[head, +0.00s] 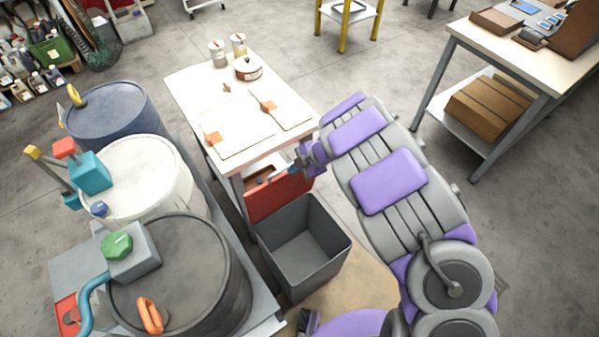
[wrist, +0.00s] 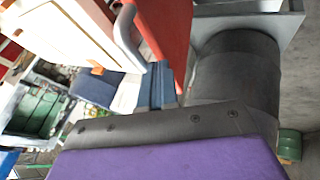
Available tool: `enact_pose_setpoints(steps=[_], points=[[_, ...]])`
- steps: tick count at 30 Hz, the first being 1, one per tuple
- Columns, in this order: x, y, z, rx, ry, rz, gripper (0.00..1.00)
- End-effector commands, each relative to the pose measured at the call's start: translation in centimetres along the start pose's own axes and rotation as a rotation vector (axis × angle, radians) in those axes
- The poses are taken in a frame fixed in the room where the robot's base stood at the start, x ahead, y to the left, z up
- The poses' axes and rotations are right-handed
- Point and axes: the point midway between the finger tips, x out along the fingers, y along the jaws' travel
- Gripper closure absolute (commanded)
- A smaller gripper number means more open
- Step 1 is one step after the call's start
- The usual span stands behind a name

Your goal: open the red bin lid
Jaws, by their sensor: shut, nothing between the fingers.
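The red bin lid (head: 280,194) stands raised, roughly upright, at the back edge of the dark grey bin (head: 322,258). The bin's opening is uncovered and its inside looks empty. My gripper (head: 292,169) is shut and empty near the lid's upper edge; whether it touches the lid I cannot tell. In the wrist view, the red lid (wrist: 168,32) shows at top centre with a grey bar handle (wrist: 126,32) at its left.
A white-topped workbench (head: 205,92) stands just behind the lid, with papers, cans and a pot. Several drums (head: 185,262) stand close on the bin's left. Another bench (head: 520,62) with a cardboard box is at the right. Open floor lies between the benches.

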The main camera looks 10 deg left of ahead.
Motion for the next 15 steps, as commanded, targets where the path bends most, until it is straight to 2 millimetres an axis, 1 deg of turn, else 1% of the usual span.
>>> enact_pose_setpoints(steps=[9, 15], points=[[-0.15, -0.07, 0.16, 0.002, 0.0, 0.001, 1.0], [0.04, 0.57, -0.04, 0.003, 0.0, -0.007, 1.0]])
